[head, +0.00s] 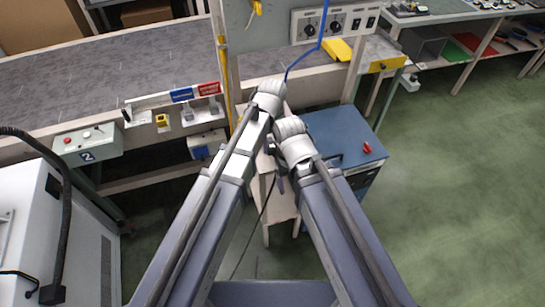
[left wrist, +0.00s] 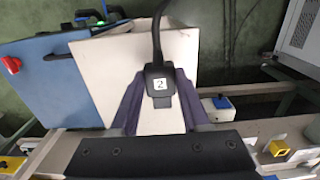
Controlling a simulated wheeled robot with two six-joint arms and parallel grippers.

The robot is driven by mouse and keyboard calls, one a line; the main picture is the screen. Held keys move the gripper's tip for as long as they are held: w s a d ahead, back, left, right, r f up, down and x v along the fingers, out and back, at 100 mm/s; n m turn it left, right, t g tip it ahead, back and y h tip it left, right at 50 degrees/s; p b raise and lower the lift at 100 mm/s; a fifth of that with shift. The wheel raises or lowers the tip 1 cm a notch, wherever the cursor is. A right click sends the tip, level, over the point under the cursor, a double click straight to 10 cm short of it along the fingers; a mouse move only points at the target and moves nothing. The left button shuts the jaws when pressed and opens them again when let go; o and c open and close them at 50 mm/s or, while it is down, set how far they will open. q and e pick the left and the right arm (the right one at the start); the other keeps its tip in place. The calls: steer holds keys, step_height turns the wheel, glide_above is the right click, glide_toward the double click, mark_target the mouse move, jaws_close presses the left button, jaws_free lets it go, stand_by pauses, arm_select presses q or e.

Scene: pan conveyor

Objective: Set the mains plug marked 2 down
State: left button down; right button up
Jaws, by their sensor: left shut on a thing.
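The mains plug marked 2 (left wrist: 160,85) is black with a white number label, and a black cable runs from its top in the left wrist view. My left gripper (left wrist: 160,75) is shut on it, with one dark purple finger on each side. Plug and gripper are over a white-topped stand (left wrist: 112,72); I cannot tell whether the plug touches it. In the head view the left gripper (head: 279,170) is mostly covered by my arms, and the plug cannot be made out. The right gripper cannot be made out there, hidden by its own wrist.
A blue cabinet (head: 335,130) with a small red object (head: 367,148) stands right of the stand (head: 283,204). Behind is the conveyor (head: 110,65). Its frame carries a control box marked 2 (head: 88,146) and a blue-faced box (head: 206,143). Open floor lies right.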

mark_target(272, 147)
arm_select(q)
step_height(272, 147, down, 4)
steer(key=b, duration=0.3)
steer(key=shift+r, duration=0.15)
steer(key=shift+b, duration=0.3)
steer(key=shift+f, duration=0.2)
steer(key=shift+c, duration=1.9)
jaws_free()
steer(key=shift+r, duration=0.25)
step_height(272, 147, up, 12)
steer(key=p, duration=1.2)
